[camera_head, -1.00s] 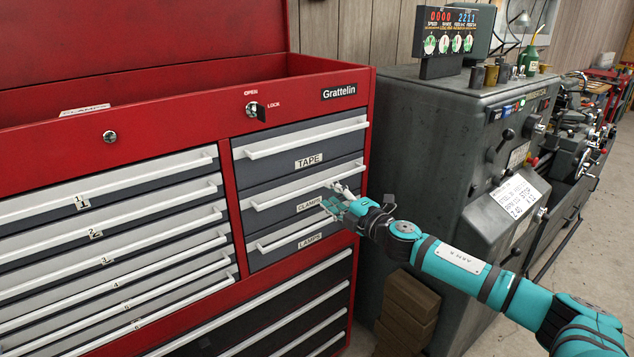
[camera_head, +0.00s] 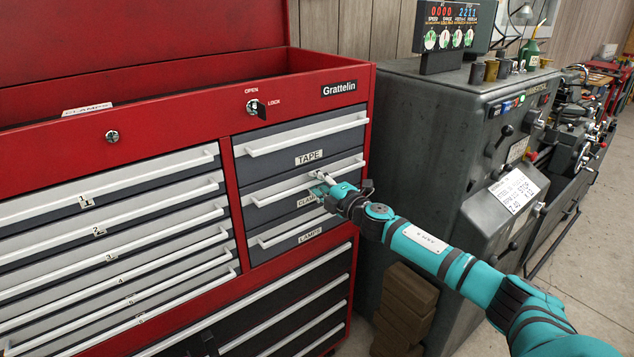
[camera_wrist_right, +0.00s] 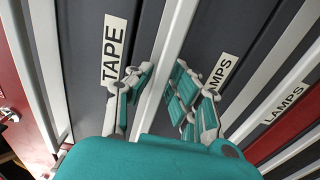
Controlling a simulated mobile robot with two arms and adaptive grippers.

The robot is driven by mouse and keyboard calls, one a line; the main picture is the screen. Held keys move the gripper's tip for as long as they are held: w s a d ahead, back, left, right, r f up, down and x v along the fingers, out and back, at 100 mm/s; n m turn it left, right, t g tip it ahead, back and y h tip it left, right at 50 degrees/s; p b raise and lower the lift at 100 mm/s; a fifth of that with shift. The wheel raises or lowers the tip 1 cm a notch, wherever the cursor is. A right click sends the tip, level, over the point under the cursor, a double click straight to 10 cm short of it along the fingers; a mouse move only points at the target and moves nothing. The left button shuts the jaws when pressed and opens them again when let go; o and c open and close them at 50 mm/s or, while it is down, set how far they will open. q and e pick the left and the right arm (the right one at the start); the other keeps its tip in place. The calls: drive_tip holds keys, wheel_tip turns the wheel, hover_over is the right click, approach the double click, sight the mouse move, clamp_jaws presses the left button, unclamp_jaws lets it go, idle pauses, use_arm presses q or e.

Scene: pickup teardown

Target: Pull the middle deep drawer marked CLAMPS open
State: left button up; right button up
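The CLAMPS drawer (camera_head: 272,213) is the middle of three deep drawers in the red tool chest and sits closed, flush with its neighbours. Its long pale handle (camera_head: 282,191) runs across the top of its front. My right gripper (camera_head: 320,184) is at the right half of this handle and partly covers the CLAMPS label. In the right wrist view my right gripper (camera_wrist_right: 164,84) is open, with its fingers on either side of the pale handle (camera_wrist_right: 170,55) and gaps still visible. The label (camera_wrist_right: 222,76) is partly hidden by a finger. My left gripper is not in view.
The TAPE drawer (camera_head: 300,140) is above and the LAMPS drawer (camera_head: 300,240) below, both closed. Numbered shallow drawers (camera_head: 110,215) are at left. A key sits in the lock (camera_head: 257,108). A grey lathe (camera_head: 430,130) stands close at right, with brown blocks (camera_head: 408,300) beside it.

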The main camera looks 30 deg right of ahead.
clamp_jaws()
drive_tip(key=shift+a, duration=0.1)
idle(0.4)
